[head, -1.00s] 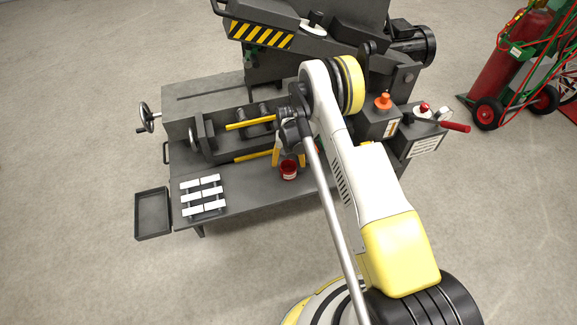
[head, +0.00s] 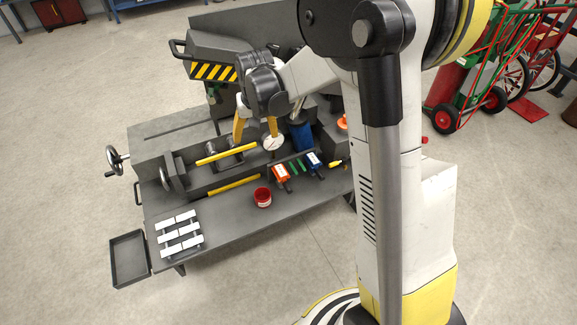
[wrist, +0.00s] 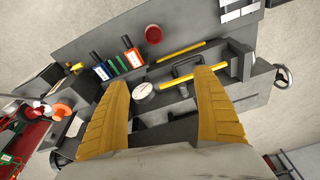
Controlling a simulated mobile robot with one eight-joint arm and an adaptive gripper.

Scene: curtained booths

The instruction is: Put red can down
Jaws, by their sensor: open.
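The red can (head: 263,197) stands upright on the grey front ledge (head: 225,215) of the machine, with nothing touching it. In the wrist view the red can (wrist: 153,34) shows beyond the fingertips, near the top middle. My gripper (head: 255,138) is open and empty, raised above the machine behind the can. Its two yellow fingers are spread wide in the wrist view (wrist: 166,80), with no object between their tips.
White blocks (head: 180,235) lie left of the can. Orange (head: 280,172) and blue (head: 313,160) tools lie to its right. Yellow bars (head: 233,186) lie behind it. A round white dial (head: 273,143) sits near my fingers. A dark tray (head: 129,259) is at the left.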

